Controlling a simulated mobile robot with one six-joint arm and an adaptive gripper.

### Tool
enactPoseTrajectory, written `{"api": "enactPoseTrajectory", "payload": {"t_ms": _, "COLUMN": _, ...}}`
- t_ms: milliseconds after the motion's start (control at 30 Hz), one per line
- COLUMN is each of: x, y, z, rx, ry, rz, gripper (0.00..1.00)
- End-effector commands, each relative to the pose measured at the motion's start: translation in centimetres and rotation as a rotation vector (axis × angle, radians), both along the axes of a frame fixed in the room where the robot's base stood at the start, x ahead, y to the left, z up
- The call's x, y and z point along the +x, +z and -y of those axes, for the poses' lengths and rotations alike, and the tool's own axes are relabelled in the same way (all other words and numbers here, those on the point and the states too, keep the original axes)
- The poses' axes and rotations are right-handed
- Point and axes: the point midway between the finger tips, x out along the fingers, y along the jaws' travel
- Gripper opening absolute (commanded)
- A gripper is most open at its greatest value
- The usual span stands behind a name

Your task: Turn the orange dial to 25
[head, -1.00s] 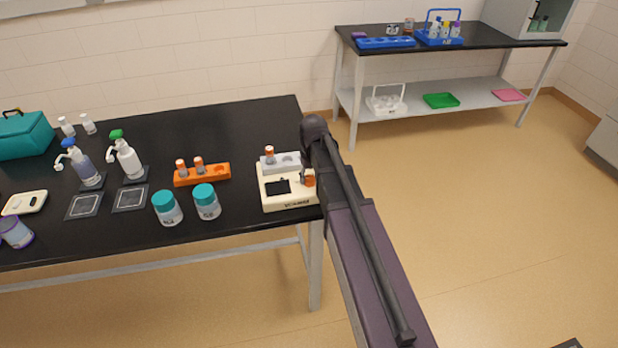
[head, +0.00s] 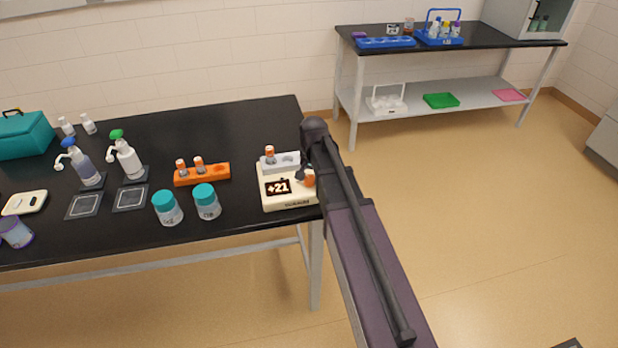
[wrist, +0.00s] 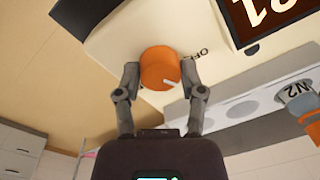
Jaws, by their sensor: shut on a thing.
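The orange dial (wrist: 159,68) sits on the cream device in the wrist view, with a white pointer mark on its side; it also shows in the head view (head: 309,181). My gripper (wrist: 160,80) is shut on the dial, one finger on each side. The cream device (head: 290,202) stands at the right end of the black table. The display shows only in part in the wrist view (wrist: 268,15), beside lettering near the dial that is partly hidden.
A grey rack (head: 287,165) on the back of the device holds a vial with an orange cap (head: 269,152). An orange rack (head: 203,176) and two teal-capped jars (head: 207,202) stand to the left. My arm crosses the table's right edge.

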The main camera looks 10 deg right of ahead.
Motion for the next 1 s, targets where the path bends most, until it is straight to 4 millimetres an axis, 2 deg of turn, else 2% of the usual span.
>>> {"api": "enactPoseTrajectory", "payload": {"t_ms": 567, "x": -0.17, "y": -0.05, "z": 0.03, "rx": -0.001, "ry": -0.055, "rz": -0.003, "gripper": 0.04}}
{"api": "enactPoseTrajectory", "payload": {"t_ms": 600, "x": -0.17, "y": -0.05, "z": 0.03, "rx": -0.001, "ry": -0.055, "rz": -0.003, "gripper": 0.58}}
{"api": "enactPoseTrajectory", "payload": {"t_ms": 700, "x": -0.15, "y": -0.05, "z": 0.02, "rx": -0.001, "ry": -0.055, "rz": -0.003, "gripper": 0.87}}
{"api": "enactPoseTrajectory", "payload": {"t_ms": 1000, "x": -0.07, "y": -0.01, "z": 0.03, "rx": 0.000, "ry": -0.054, "rz": -0.001, "gripper": 0.87}}
